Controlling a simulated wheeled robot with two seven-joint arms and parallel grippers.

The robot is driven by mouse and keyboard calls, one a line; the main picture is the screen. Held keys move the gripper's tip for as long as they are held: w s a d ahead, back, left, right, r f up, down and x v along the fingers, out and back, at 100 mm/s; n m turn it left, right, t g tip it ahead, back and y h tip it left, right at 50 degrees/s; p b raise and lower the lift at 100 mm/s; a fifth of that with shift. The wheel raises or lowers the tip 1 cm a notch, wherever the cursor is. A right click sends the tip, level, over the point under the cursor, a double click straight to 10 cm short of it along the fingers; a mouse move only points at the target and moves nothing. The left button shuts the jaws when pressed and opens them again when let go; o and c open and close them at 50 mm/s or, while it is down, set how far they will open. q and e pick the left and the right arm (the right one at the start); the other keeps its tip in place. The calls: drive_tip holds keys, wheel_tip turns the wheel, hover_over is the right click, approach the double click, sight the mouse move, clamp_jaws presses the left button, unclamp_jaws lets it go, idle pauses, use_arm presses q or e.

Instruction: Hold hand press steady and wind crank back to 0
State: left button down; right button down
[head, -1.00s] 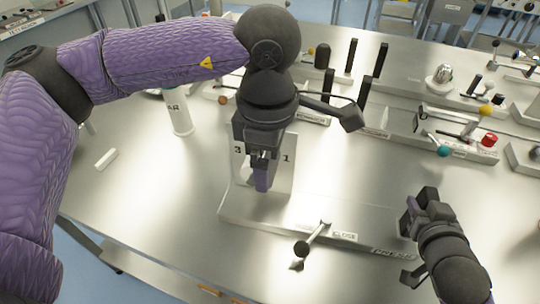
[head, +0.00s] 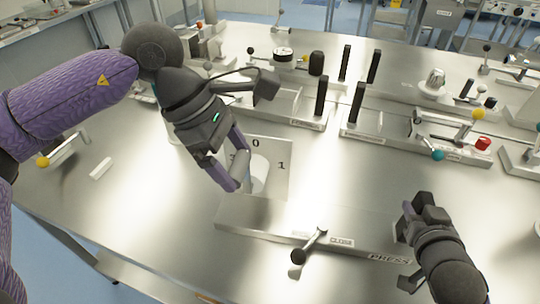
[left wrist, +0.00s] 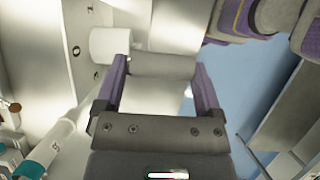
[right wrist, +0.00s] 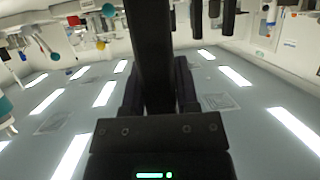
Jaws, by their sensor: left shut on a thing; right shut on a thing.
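The hand press has a pale base (head: 300,226) and an upright plate (head: 282,178) marked 0 and 1. A white round hub (head: 259,170) shows in front of the plate. My left gripper (head: 235,172) is shut on the grey crank handle (head: 241,161), left of the hub and tilted. The left wrist view shows the handle (left wrist: 163,66) lying across between both fingers, beside the white hub (left wrist: 110,45). My right gripper (head: 416,207), at the press's right end, is shut on a dark upright bar (right wrist: 152,60). The bar's foot is hidden.
A white stick (head: 101,168) lies at left.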

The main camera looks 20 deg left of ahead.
use_arm(q)
unclamp_jaws()
use_arm(e)
drive_tip(key=shift+s+f, duration=0.1)
drive_tip(key=shift+f, duration=0.35)
use_arm(q)
drive_tip(key=v, duration=1.2)
drive_tip(key=shift+s, duration=0.2)
drive_tip(key=shift+w+a+r+p, duration=0.1)
drive_tip(key=shift+r+p, duration=0.5)
drive_tip(key=shift+p, duration=0.05)
use_arm(e)
drive_tip(key=shift+r, duration=0.35)
drive_tip(key=shift+d, duration=0.1)
drive_tip(key=shift+c, duration=1.4)
unclamp_jaws()
drive_tip(key=shift+w+r, duration=0.1)
drive_tip(key=shift+w, duration=0.1)
drive_tip(key=v, duration=0.7)
drive_tip(key=shift+s+r, duration=0.2)
